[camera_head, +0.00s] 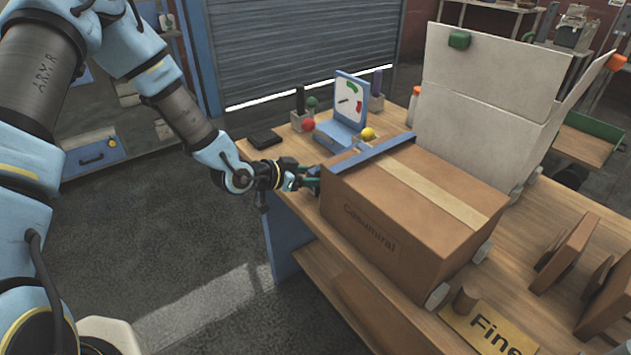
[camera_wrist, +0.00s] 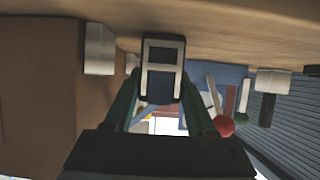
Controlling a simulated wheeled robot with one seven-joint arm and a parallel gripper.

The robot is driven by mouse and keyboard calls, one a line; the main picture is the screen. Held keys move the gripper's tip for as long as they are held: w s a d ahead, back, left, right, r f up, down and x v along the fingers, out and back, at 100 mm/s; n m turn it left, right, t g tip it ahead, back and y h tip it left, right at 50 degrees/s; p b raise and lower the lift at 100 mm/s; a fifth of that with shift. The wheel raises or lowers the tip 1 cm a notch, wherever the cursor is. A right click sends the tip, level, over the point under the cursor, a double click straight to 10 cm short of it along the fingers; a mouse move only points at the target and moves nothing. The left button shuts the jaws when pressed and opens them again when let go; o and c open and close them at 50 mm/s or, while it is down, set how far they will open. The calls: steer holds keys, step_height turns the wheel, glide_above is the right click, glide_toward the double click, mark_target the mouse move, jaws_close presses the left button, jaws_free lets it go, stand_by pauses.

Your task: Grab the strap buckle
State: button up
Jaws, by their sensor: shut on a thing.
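A closed cardboard box (camera_head: 410,220) sits on the wooden table, with a blue strap (camera_head: 370,152) across its top at the left end. My gripper (camera_head: 312,180) is at the box's left end, below the strap. In the wrist view, the dark strap buckle (camera_wrist: 162,66) with its pale frame is between the tips of my two green fingers (camera_wrist: 163,92). My gripper is shut on the buckle. The buckle is hard to make out in the head view, where my gripper and the box's edge cover that spot.
A dark flat object (camera_head: 265,139) lies at the table's left corner. White panels (camera_head: 485,90) rise behind the box. Floor left of the table is clear.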

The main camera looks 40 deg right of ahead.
jaws_close()
steer(key=shift+r, duration=0.15)
